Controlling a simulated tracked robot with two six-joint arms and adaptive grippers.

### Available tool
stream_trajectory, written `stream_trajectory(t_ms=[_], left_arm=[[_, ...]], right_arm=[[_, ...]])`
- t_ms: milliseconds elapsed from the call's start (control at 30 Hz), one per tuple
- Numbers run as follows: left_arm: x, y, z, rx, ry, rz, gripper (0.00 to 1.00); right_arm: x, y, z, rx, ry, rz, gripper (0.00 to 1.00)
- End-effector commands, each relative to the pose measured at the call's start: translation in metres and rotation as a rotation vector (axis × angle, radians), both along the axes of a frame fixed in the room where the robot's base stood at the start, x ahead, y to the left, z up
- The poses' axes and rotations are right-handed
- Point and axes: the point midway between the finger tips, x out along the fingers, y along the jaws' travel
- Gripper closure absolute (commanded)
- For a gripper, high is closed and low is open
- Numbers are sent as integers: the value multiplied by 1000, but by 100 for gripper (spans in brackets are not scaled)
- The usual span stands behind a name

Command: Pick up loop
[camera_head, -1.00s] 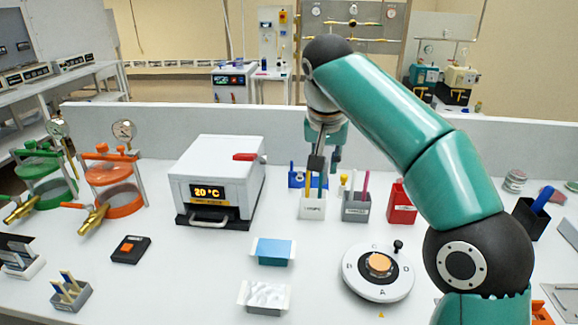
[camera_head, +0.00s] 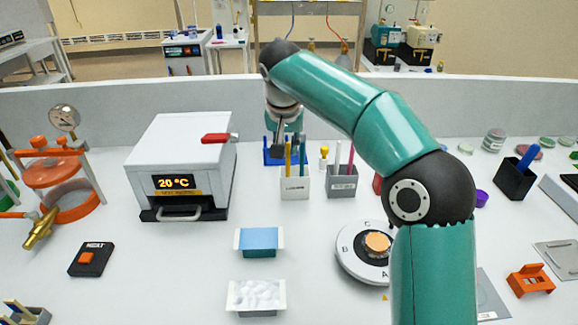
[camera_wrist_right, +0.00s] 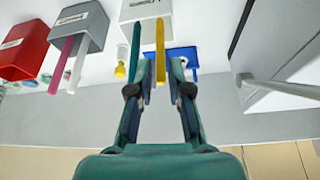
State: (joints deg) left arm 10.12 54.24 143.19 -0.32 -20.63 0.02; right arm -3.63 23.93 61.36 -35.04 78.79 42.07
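A white labelled holder (camera_head: 295,187) stands in the row near the back wall. A teal stick (camera_head: 302,157) and a yellow stick (camera_head: 288,157), which look like loop handles, rise from it. My right gripper (camera_head: 279,147) is just behind and above the holder in the head view, its fingertips partly hidden. In the right wrist view the fingers (camera_wrist_right: 160,82) are apart, with the yellow stick (camera_wrist_right: 160,48) between their tips and the teal stick (camera_wrist_right: 136,47) beside one finger. Contact cannot be told. The loop ends are hidden in the holder. My left gripper is out of view.
A grey holder (camera_head: 342,183) with pink and white sticks stands close beside. A blue rack (camera_head: 269,157) is behind. The white heater box (camera_head: 186,160) stands left. A blue-topped tray (camera_head: 259,255), a tray of white pieces (camera_head: 256,308) and a round dial (camera_head: 352,262) lie in front.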

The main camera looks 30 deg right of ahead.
Motion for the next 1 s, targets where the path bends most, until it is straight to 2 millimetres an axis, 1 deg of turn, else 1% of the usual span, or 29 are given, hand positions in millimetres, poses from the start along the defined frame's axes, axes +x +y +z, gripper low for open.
stream_trajectory(t_ms=[33,267,500,600,867,900,1000], left_arm=[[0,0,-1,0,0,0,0],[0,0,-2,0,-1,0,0],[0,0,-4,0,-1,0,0],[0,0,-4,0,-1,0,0],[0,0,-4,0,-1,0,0],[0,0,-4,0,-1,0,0],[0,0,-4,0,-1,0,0]], right_arm=[[2,-2,-6,0,1,0,82],[6,-4,-18,0,1,2,82],[16,-11,-49,0,3,1,82],[19,-14,-57,0,3,1,82],[20,-15,-60,0,0,2,82],[20,-15,-60,0,0,2,85],[20,-15,-60,0,0,2,100]])
